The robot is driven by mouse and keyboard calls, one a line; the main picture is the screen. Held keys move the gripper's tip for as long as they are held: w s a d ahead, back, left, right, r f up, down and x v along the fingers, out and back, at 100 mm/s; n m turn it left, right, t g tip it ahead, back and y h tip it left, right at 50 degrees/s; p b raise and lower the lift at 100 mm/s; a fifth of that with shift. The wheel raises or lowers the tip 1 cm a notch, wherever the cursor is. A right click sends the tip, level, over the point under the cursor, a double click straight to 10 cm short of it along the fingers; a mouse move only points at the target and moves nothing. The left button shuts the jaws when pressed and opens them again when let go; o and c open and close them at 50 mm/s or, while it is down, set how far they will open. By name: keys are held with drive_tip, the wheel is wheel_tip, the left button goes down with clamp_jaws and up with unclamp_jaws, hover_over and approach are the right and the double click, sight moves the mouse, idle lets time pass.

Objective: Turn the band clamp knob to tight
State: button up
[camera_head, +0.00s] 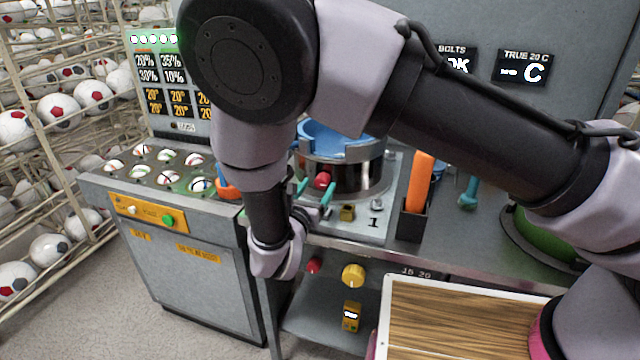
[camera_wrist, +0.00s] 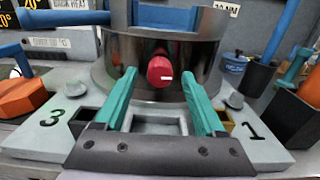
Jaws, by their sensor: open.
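The knob also shows in the head view (camera_head: 322,180). My gripper (camera_wrist: 158,78) has teal fingers and is open, one finger on each side of the knob in the wrist view. I see gaps between the fingers and the knob. The fingertips appear just short of it or level with it; the exact depth is unclear. In the head view my gripper (camera_head: 315,187) points at the band.
The grey base plate (camera_head: 365,228) bears the numbers 1 and 3. An orange-handled tool (camera_head: 420,180) stands in a dark holder at the right. An orange block (camera_wrist: 22,97) with a blue handle is at the left. A yellow knob (camera_head: 353,275) is below the bench edge.

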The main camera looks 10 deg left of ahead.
drive_tip(key=shift+w+d, duration=0.1)
drive_tip(key=shift+w, duration=1.1)
clamp_jaws()
